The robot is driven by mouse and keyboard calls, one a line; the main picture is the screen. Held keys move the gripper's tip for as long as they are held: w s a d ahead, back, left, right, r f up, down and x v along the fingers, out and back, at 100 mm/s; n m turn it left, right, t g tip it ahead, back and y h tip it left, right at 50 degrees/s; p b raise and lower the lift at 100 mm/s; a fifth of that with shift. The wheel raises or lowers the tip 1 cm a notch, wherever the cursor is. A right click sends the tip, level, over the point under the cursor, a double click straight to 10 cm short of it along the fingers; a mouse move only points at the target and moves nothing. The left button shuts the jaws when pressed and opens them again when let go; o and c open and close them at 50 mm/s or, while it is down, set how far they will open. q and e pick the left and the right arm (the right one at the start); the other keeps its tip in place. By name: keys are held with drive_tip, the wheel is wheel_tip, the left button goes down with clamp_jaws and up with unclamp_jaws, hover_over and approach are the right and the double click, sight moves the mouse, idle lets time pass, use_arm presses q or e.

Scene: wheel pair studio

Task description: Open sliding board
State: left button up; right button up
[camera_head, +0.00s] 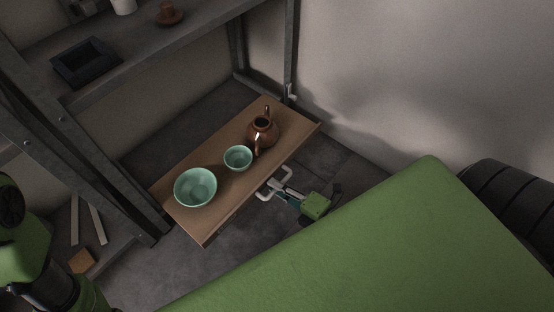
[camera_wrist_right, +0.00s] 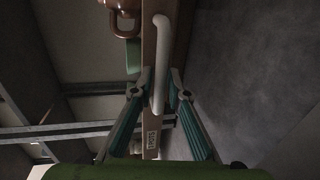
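The sliding board (camera_head: 222,207) is a brown wooden board that sticks out from the grey metal rack, low down. A pale handle (camera_head: 264,194) is on its front edge; it also shows in the right wrist view (camera_wrist_right: 160,40). My right gripper (camera_head: 282,186) is at this handle. In the right wrist view its two fingers (camera_wrist_right: 160,76) close in on both sides of the handle bar, so it looks shut on it. Parts of my left arm show at the lower left; its gripper is not seen.
On the board stand a large green bowl (camera_head: 195,188), a smaller green bowl (camera_head: 238,158) and a brown teapot (camera_head: 262,132). A dark tray (camera_head: 86,63) sits on the shelf above. A rack post (camera_head: 290,45) stands behind the board. Dark floor lies in front.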

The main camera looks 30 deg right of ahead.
drive_tip(key=v, duration=1.1)
drive_tip(key=shift+s, duration=0.35)
drive_tip(key=shift+d, duration=0.1)
